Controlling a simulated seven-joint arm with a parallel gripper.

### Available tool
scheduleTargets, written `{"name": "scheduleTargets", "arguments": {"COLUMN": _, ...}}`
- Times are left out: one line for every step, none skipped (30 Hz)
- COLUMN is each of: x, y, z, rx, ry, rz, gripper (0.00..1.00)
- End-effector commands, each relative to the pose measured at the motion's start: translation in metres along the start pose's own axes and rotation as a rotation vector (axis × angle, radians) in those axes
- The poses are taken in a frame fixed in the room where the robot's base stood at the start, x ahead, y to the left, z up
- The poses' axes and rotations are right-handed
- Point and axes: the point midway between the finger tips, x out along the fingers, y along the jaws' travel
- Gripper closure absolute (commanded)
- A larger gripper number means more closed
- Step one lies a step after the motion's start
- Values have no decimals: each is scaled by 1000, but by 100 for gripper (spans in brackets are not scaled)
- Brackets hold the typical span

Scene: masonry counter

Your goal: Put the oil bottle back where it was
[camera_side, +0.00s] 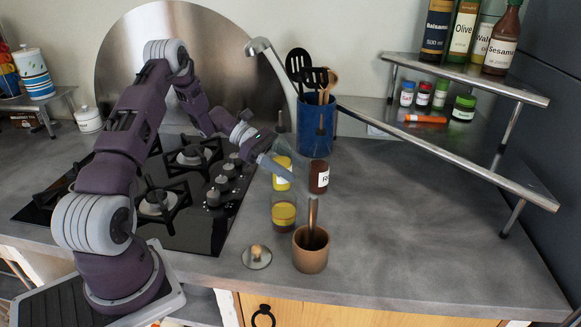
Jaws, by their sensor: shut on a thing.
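The oil bottle, as far as I can tell, is the upright yellow bottle (283,184) with a pale label and a dark top, near the middle of the counter. My gripper (272,160) is shut on it, with a grey finger crossing in front of its body. The bottle's middle is partly hidden by my gripper. I cannot tell whether its base touches the counter. A dark red bottle (318,172) with a white label stands close to its right. A glass jar with yellow contents (284,214) stands in front of it.
A brown cup (310,258) with a handle in it and a round lid (257,258) are in front. A blue utensil crock (316,133) stands behind. The hob (165,205) is left. A metal shelf (470,75) with several bottles is at right. The right counter (430,230) is clear.

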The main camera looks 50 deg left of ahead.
Motion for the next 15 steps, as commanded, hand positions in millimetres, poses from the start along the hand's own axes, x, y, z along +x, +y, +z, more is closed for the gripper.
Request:
{"name": "scheduleTargets", "arguments": {"x": 0, "y": 0, "z": -1, "rx": 0, "ry": -1, "rz": 0, "gripper": 100}}
{"name": "scheduleTargets", "arguments": {"x": 1, "y": 0, "z": -2, "rx": 0, "ry": -1, "rz": 0, "gripper": 100}}
{"name": "scheduleTargets", "arguments": {"x": 1, "y": 0, "z": -2, "rx": 0, "ry": 0, "rz": 0, "gripper": 46}}
{"name": "scheduleTargets", "arguments": {"x": 1, "y": 0, "z": -2, "rx": 0, "ry": 0, "rz": 0, "gripper": 40}}
{"name": "scheduleTargets", "arguments": {"x": 1, "y": 0, "z": -2, "rx": 0, "ry": 0, "rz": 0, "gripper": 34}}
{"name": "scheduleTargets", "arguments": {"x": 1, "y": 0, "z": -2, "rx": 0, "ry": 0, "rz": 0, "gripper": 30}}
{"name": "scheduleTargets", "arguments": {"x": 1, "y": 0, "z": -2, "rx": 0, "ry": 0, "rz": 0, "gripper": 30}}
{"name": "scheduleTargets", "arguments": {"x": 1, "y": 0, "z": -2, "rx": 0, "ry": 0, "rz": 0, "gripper": 30}}
{"name": "scheduleTargets", "arguments": {"x": 1, "y": 0, "z": -2, "rx": 0, "ry": 0, "rz": 0, "gripper": 30}}
{"name": "scheduleTargets", "arguments": {"x": 1, "y": 0, "z": -2, "rx": 0, "ry": 0, "rz": 0, "gripper": 30}}
{"name": "scheduleTargets", "arguments": {"x": 1, "y": 0, "z": -2, "rx": 0, "ry": 0, "rz": 0, "gripper": 30}}
{"name": "scheduleTargets", "arguments": {"x": 1, "y": 0, "z": -2, "rx": 0, "ry": 0, "rz": 0, "gripper": 30}}
{"name": "scheduleTargets", "arguments": {"x": 1, "y": 0, "z": -2, "rx": 0, "ry": 0, "rz": 0, "gripper": 30}}
{"name": "scheduleTargets", "arguments": {"x": 0, "y": 0, "z": -1, "rx": 0, "ry": 0, "rz": 0, "gripper": 30}}
{"name": "scheduleTargets", "arguments": {"x": 0, "y": 0, "z": 0, "rx": 0, "ry": 0, "rz": 0, "gripper": 30}}
